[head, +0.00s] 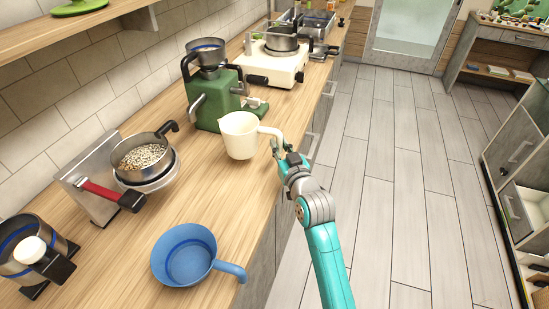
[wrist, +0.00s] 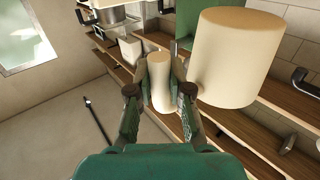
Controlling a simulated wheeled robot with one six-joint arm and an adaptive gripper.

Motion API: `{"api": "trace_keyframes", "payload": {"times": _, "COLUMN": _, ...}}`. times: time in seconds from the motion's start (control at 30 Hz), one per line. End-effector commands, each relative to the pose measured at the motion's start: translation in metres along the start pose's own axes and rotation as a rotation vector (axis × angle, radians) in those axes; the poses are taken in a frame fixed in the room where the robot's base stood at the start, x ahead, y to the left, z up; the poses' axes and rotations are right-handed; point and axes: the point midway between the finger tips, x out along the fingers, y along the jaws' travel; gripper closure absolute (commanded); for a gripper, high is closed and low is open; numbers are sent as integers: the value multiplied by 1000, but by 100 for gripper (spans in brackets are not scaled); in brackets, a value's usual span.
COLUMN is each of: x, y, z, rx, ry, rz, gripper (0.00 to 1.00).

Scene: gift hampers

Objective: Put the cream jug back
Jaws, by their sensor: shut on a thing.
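The cream jug (head: 240,136) is upright at the right side of the wooden counter, in front of the green machine in the head view. I cannot tell whether its base touches the counter. Its handle points right, towards my gripper (head: 281,150). My gripper is shut on this handle. In the wrist view, the handle (wrist: 159,82) is between the two fingers of my gripper (wrist: 160,92), and the jug body (wrist: 228,62) is beside them on the right. The inside of the jug is mostly hidden.
A green machine (head: 211,100) stands just behind the jug. A blue pan (head: 187,256) sits nearer on the counter (head: 207,190). A scale with a pan of grains (head: 142,157) is at left, and a white stove (head: 275,66) is farther back. Bare counter lies between jug and blue pan.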

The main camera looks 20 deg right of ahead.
Motion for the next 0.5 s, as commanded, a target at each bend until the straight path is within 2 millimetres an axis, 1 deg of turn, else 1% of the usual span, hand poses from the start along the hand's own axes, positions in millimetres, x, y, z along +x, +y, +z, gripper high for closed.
{"api": "trace_keyframes", "payload": {"times": 0.13, "x": 0, "y": 0, "z": 14, "rx": 1, "ry": 0, "rz": 0, "gripper": 100}}
{"api": "trace_keyframes", "payload": {"times": 0.3, "x": 0, "y": 0, "z": 39, "rx": 1, "ry": 0, "rz": 0, "gripper": 100}}
{"api": "trace_keyframes", "payload": {"times": 0.4, "x": 0, "y": 0, "z": 46, "rx": 2, "ry": 1, "rz": 0, "gripper": 100}}
{"api": "trace_keyframes", "payload": {"times": 0.5, "x": 0, "y": 0, "z": 48, "rx": 1, "ry": 4, "rz": 1, "gripper": 100}}
